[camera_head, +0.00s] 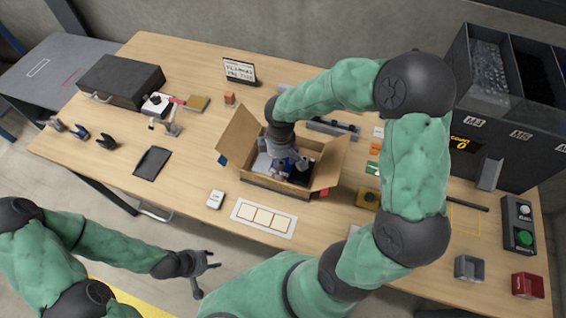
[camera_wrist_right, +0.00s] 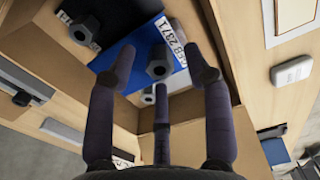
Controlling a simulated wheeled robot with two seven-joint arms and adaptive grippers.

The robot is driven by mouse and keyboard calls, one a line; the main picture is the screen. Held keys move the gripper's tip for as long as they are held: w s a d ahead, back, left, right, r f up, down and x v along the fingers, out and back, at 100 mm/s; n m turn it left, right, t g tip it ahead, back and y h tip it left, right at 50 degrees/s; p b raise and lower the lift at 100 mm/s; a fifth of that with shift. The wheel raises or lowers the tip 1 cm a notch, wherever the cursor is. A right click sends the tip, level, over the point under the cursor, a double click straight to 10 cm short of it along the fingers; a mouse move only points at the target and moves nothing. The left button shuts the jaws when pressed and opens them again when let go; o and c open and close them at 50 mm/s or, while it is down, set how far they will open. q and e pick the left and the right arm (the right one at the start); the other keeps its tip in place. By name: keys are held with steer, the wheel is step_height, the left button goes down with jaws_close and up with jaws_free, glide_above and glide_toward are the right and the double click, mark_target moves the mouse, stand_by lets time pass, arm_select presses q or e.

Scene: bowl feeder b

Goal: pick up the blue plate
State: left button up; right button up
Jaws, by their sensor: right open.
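The blue plate (camera_wrist_right: 112,57) lies inside an open cardboard box (camera_head: 262,185), with a white printed label (camera_wrist_right: 168,42) beside or on it. Grey hex nuts are close by: one (camera_wrist_right: 159,69) sits between my right fingertips and another (camera_wrist_right: 84,30) lies to the upper left. My right gripper (camera_wrist_right: 160,62) is open, its fingers reaching down into the box over the plate. In the head view, my right gripper (camera_head: 286,160) hides much of the box's inside. I cannot tell whether a finger touches the plate. My left gripper (camera_head: 205,274) is open and empty, off the table's front edge.
The box flaps stand open around my right gripper. A white card with squares (camera_head: 264,217) and a small white device (camera_head: 215,199) lie in front. A dark case (camera_head: 120,80) is at back left; a dark bin unit (camera_head: 500,120) stands at right.

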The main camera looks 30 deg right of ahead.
steer(key=shift+f, duration=0.9)
steer(key=shift+r, duration=0.1)
jaws_close()
